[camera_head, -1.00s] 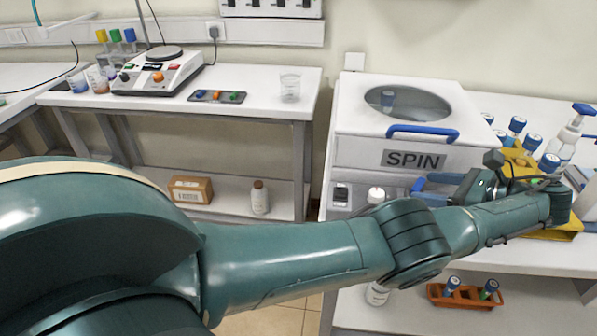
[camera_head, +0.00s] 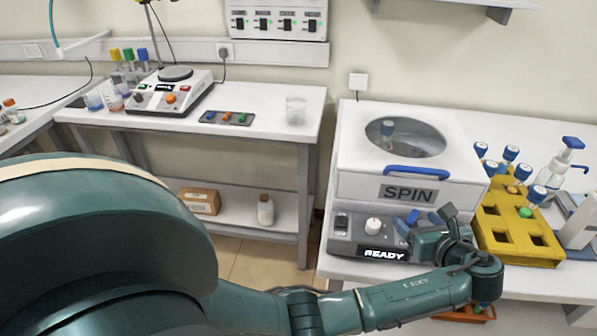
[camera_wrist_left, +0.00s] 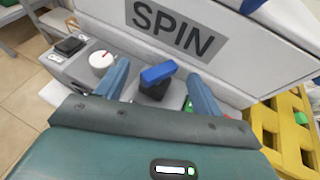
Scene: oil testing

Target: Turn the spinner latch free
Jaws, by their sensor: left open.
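The spinner (camera_head: 350,180) is a white box with a round lid window, a blue handle (camera_head: 416,172) and a SPIN label. Its lid is down, and its grey front panel shows READY. The latch (camera_wrist_left: 158,73) is a blue bar on a black base on that panel, seen in the left wrist view. My left gripper (camera_head: 420,222) is open at the panel. In the left wrist view its two blue fingers (camera_wrist_left: 160,80) stand on either side of the latch, with gaps visible. Contact cannot be told. In the head view the gripper partly hides the latch area. My right gripper is out of view.
A white knob (camera_head: 373,225) sits left of the latch; it also shows in the left wrist view (camera_wrist_left: 101,60). A yellow rack (camera_head: 487,240) with blue-capped tubes stands close on the right. A pump bottle (camera_head: 562,160) is behind it. An orange rack is below.

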